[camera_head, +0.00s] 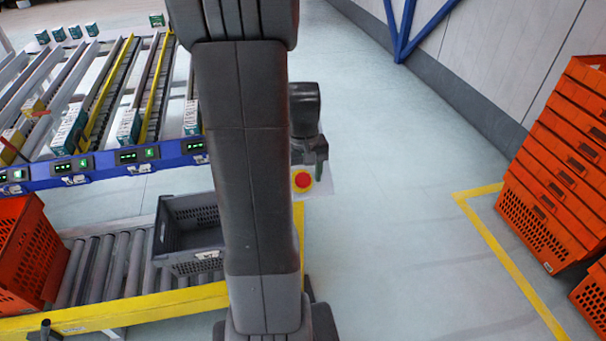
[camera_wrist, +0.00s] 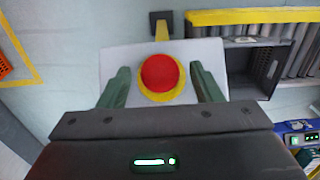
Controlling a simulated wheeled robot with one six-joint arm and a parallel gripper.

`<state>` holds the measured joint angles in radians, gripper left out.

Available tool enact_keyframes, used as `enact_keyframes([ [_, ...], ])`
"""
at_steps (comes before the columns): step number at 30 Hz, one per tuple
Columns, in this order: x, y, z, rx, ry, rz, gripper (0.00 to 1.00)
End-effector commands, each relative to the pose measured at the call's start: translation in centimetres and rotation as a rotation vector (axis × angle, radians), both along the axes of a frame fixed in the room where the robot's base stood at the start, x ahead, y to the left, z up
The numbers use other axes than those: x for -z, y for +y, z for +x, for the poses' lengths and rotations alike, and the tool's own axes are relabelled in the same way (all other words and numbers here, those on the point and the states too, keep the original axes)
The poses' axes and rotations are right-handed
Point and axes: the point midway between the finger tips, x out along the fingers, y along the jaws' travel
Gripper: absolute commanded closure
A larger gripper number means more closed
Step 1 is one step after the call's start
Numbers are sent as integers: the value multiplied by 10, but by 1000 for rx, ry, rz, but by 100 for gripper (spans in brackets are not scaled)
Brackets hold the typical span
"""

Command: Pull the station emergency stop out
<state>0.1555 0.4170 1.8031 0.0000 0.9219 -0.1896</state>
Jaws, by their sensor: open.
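The emergency stop is a red round button (camera_head: 303,180) on a yellow ring, mounted on a pale plate at the end of the yellow conveyor frame. In the wrist view the red button (camera_wrist: 160,73) sits in the middle, on its yellow ring (camera_wrist: 161,97) and white plate (camera_wrist: 118,60). My gripper (camera_wrist: 161,82) is open, with one green finger on each side of the button and a visible gap to it on both sides. In the head view my gripper (camera_head: 316,165) is just above the button. Whether the button is pressed in cannot be told.
A grey tote (camera_head: 187,265) stands on the roller conveyor (camera_head: 105,268), left of my arm. An orange tote (camera_head: 30,255) is farther left. Flow racks with a blue rail (camera_head: 110,165) stand behind. Stacked orange totes (camera_head: 535,240) stand at right. The floor between is clear.

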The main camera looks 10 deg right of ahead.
Motion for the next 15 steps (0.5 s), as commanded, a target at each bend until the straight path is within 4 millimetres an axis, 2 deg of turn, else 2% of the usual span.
enact_keyframes([
  [8, 1, 0, 0, 0, -1, 0, 43],
  [15, 1, 0, 0, 0, -1, 0, 90],
])
